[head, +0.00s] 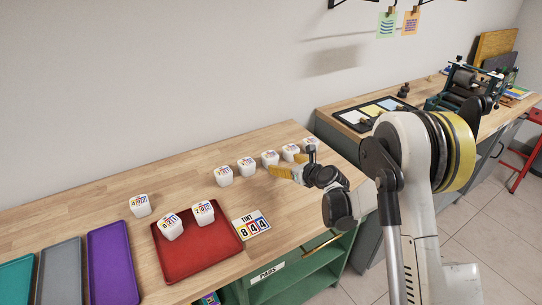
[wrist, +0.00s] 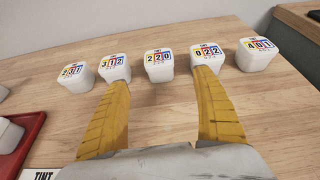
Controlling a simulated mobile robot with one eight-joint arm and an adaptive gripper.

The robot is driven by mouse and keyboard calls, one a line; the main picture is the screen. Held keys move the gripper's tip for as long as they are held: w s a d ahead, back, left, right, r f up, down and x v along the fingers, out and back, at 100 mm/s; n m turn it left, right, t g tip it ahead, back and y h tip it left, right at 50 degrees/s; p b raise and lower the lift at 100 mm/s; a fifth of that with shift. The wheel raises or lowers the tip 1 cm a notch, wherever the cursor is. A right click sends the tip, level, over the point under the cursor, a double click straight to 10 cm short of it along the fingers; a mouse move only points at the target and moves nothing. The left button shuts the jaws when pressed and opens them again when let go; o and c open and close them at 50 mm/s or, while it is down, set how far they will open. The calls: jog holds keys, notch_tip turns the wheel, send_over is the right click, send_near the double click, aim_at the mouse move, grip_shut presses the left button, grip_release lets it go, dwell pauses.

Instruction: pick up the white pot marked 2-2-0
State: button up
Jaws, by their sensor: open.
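The white pot marked 2-2-0 (wrist: 159,67) stands upright on the wooden bench, in the middle of a row of similar white pots in the wrist view. In the head view it appears to be the middle pot of the row (head: 270,159), its marking too small to read there. My gripper (wrist: 161,82) is open and empty. Its yellow fingers reach toward the row, with the 2-2-0 pot beyond and between the tips in the picture. The left fingertip overlaps the 3-1-2 pot (wrist: 115,68) and the right one the 0-2-2 pot (wrist: 207,58); contact cannot be told.
A pot marked 4-0-1 (wrist: 257,54) ends the row at right; another (wrist: 75,77) ends it at left. A red tray (head: 200,262) holds two pots beside a tint card reading 8-4-4 (head: 251,226). A single pot (head: 140,205) stands behind the purple tray (head: 112,265).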

aim_at(270, 159)
jog(key=shift+w+a+f, duration=0.35)
jog(key=shift+w+f, duration=0.15)
jog(key=b+x, duration=0.4)
jog(key=x, duration=0.5)
jog(key=shift+w+a+f, duration=0.15)
jog(key=shift+w+a, duration=0.1)
jog(key=c, duration=1.3)
